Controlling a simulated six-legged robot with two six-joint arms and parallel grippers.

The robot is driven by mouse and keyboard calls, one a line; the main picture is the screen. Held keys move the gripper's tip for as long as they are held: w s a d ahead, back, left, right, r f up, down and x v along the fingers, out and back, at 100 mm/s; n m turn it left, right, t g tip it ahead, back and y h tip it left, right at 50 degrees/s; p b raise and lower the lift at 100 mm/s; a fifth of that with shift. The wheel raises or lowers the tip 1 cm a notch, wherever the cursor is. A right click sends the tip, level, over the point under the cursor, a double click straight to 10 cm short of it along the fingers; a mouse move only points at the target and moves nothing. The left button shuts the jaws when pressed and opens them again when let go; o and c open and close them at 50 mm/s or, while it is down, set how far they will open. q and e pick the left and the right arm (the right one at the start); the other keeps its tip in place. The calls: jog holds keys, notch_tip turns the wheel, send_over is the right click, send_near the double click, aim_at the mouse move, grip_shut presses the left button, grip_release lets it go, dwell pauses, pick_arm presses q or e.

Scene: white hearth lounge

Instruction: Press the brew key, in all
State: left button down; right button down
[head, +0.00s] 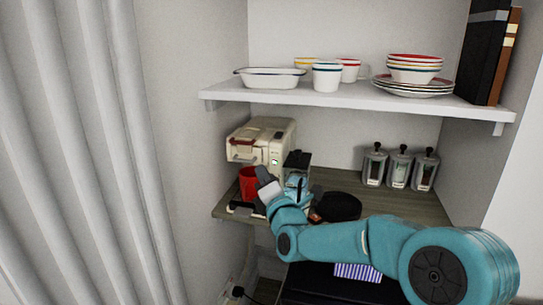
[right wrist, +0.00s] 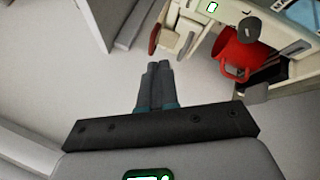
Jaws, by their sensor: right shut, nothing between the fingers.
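The cream coffee machine (head: 262,138) stands at the left end of the wooden counter. A small green-lit key or display (head: 275,162) shows on its front; a lit green-edged square also shows at the top of the right wrist view (right wrist: 212,7). A red mug (head: 248,181) stands at the machine's front and shows in the right wrist view (right wrist: 235,54). My right gripper (head: 262,174) is shut and empty, in front of the machine beside the mug. In the right wrist view its fingertips (right wrist: 157,68) appear apart from machine and mug. My left gripper is not in view.
A dark-topped item (head: 297,160) stands right of the machine. A black round pan or bowl (head: 338,206) and several lidded jars (head: 399,167) are farther right. The white shelf (head: 340,95) above bears dishes. A pale curtain (head: 90,150) hangs at left.

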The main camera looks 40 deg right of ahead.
aim_at(275, 153)
jog(key=shift+w+d+p, duration=0.7)
jog(key=shift+w+d, duration=0.75)
jog(key=shift+d, duration=0.2)
jog(key=shift+w+d+p, duration=0.7)
jog(key=shift+w+d, duration=0.7)
jog(key=shift+d, duration=0.25)
jog(key=shift+w+d+f+b, duration=0.1)
jog(key=shift+w+d+b, duration=0.1)
jog(key=shift+b, duration=0.15)
jog(key=shift+w+d, duration=0.1)
